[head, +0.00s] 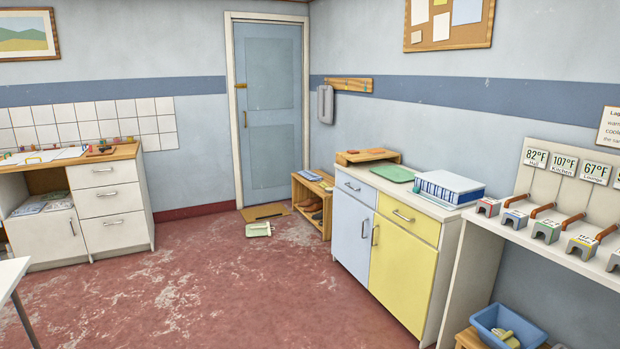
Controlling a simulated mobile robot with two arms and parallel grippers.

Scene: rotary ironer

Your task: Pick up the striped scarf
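I see no striped scarf in the head view. Neither of my grippers shows in it. A wooden rail (349,84) is on the wall right of the door, and a plain grey item (325,104) hangs beside it. A low wooden shelf (312,205) by the door holds brown shoes or similar items. The insides of the closed cabinets and drawers are hidden.
A blue door (270,112) is at the back, with a mat (264,212) and a pale green item (259,230) before it. A blue-and-yellow cabinet (402,265), white drawers (110,200), a white table (12,275) and a blue basin (508,322) surround open red floor.

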